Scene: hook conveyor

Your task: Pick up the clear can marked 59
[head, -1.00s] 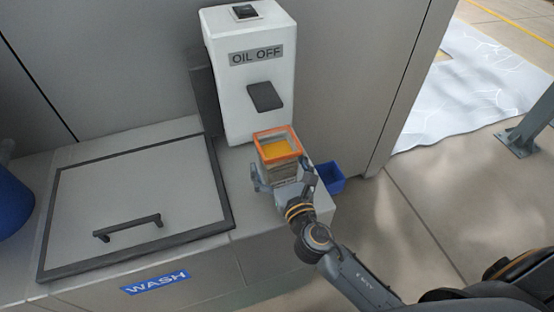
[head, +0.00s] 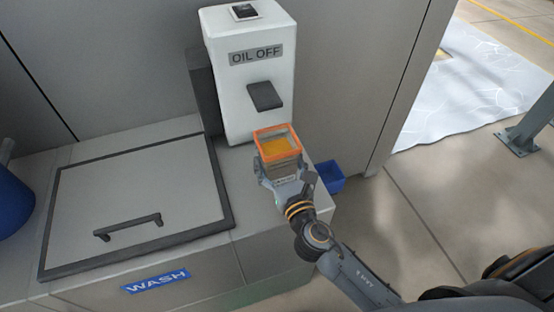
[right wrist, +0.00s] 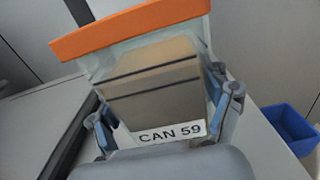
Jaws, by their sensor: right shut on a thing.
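The clear can marked 59 (head: 279,146) has an orange rim and yellowish contents. It stands on the counter's right end, in front of the white OIL OFF dispenser. In the right wrist view the can (right wrist: 155,80) fills the middle, with its CAN 59 label low on the near side. My right gripper (head: 284,172) is shut on the can, a finger on each side; the fingers also show in the right wrist view (right wrist: 168,118). I cannot tell whether the can's base touches the counter. My left gripper is not in view.
The white OIL OFF dispenser (head: 248,95) with a dark spout stands just behind the can. A wash lid (head: 135,195) with a black handle (head: 128,226) lies to the left. A small blue bin (head: 330,177) sits right of the counter. A blue container (head: 12,203) is at far left.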

